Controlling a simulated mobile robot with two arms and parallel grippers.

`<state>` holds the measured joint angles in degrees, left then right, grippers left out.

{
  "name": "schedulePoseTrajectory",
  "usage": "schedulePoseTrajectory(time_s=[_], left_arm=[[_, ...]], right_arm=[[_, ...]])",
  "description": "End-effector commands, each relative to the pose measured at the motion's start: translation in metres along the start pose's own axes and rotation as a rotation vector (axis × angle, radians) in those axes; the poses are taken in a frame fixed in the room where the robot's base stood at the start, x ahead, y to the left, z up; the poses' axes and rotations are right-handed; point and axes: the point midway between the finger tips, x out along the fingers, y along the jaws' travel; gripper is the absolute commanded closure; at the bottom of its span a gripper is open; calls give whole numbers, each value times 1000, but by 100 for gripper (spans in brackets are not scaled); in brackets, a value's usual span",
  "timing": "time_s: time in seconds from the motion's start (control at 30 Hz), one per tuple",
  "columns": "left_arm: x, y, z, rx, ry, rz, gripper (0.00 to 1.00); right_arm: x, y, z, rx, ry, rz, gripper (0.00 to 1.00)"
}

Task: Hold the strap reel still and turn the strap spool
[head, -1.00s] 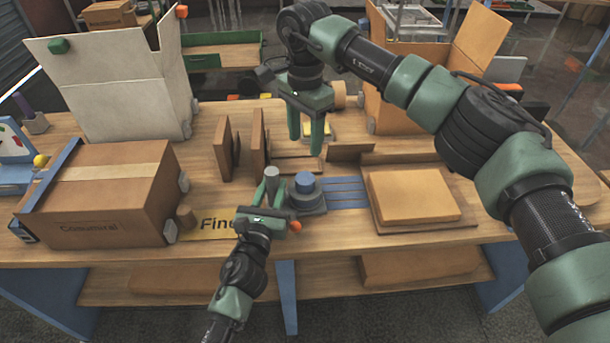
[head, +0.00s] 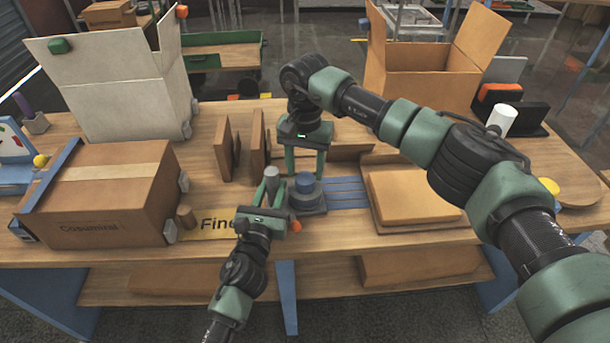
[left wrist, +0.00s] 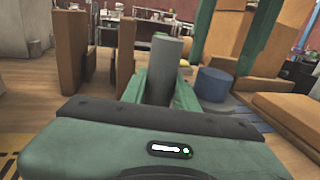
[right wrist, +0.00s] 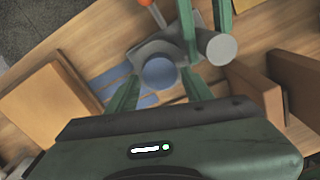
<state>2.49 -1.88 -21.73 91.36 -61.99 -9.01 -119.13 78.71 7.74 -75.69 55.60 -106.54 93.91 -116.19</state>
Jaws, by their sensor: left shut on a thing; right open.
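The strap reel is a grey base (head: 318,207) with an upright grey post (head: 271,174) at its left side. The strap spool is a blue round knob (head: 306,184) on the base. My left gripper (head: 270,192) is shut on the grey post, which also stands between its fingers in the left wrist view (left wrist: 166,62). My right gripper (head: 306,172) points down over the blue spool, open, one finger to each side. In the right wrist view the spool (right wrist: 159,72) lies between its fingers. I cannot tell whether the fingertips reach below the spool's top.
Blue strips (head: 346,193) run right from the base. A cardboard stack (head: 412,196) lies right of them. Upright brown panels (head: 228,150) stand behind left. A closed carton (head: 105,195) and a yellow floor-style label (head: 208,224) are at the left. An open carton (head: 430,85) stands at the back.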

Motion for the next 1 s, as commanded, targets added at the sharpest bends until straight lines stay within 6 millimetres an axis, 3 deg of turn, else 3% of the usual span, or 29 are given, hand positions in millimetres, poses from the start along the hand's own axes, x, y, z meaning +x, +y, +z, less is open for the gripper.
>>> schedulePoseTrajectory(time_s=[0.2, 0.57, 0.73, 1.0], left_arm=[[0, 0, 0, 0, 0, 0, 100], [0, 0, 0, 0, 0, 0, 100], [0, 0, 0, 0, 0, 0, 100], [0, 0, 0, 0, 0, 0, 100]], right_arm=[[25, 0, 0, 1, 0, 0, 49], [29, 0, 0, 0, 1, -1, 49], [29, 0, 0, 0, 1, -1, 97], [29, 0, 0, 23, 0, 0, 99]])
